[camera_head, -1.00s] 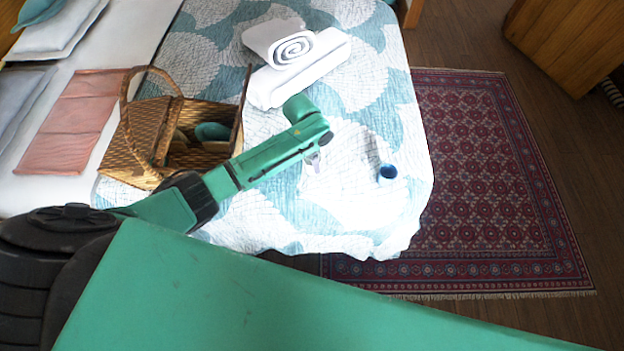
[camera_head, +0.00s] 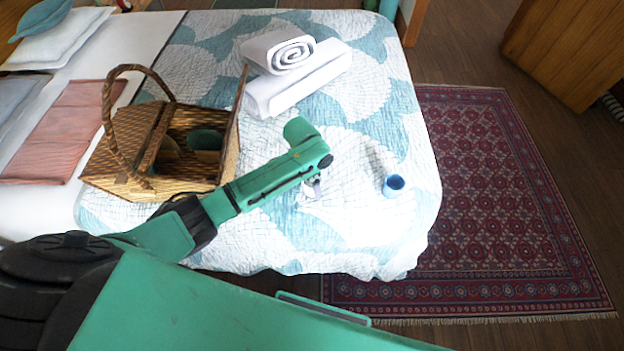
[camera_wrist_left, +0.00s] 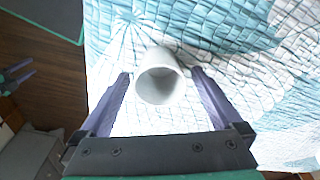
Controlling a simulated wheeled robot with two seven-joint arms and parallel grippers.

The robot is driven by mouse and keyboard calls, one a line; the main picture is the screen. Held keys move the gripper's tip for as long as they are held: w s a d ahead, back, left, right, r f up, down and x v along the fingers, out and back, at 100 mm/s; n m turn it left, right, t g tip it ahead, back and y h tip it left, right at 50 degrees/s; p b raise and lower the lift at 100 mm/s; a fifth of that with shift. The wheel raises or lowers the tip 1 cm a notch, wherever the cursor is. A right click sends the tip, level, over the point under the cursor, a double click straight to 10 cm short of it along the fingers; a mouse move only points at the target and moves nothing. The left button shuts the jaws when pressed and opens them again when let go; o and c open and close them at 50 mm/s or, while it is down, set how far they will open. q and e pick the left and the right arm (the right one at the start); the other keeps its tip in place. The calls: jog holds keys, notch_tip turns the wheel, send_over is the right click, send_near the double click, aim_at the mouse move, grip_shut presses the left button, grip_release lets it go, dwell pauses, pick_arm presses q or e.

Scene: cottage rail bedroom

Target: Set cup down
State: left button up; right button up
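A pale grey-white cup (camera_wrist_left: 158,80) stands mouth-up on the quilt in the left wrist view, between the two fingers of my left gripper (camera_wrist_left: 159,73). Slim gaps show on both sides of it, so the fingers look open and not touching it. In the head view my left gripper (camera_head: 315,186) points down over the bed's front part; the pale cup cannot be made out there against the white quilt. A separate blue cup (camera_head: 394,187) stands on the bed to its right. My right gripper (camera_wrist_left: 16,77) shows small at the left wrist view's left edge, its two fingers apart.
A wicker basket (camera_head: 118,160) with an arched handle sits left of my left arm on the bed. White towels (camera_head: 298,88), one rolled, lie behind the gripper. The bed's quilt (camera_head: 350,235) is clear in front, and a red rug (camera_head: 500,190) lies right of the bed.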

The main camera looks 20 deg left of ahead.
pick_arm(q)
jog(key=shift+r, duration=0.3)
notch_tip(320, 180, up, 12)
jog(key=a, duration=0.1)
jog(key=shift+s+f+p, duration=0.15)
jog(key=shift+s+p, duration=0.25)
jog(key=shift+s, duration=0.05)
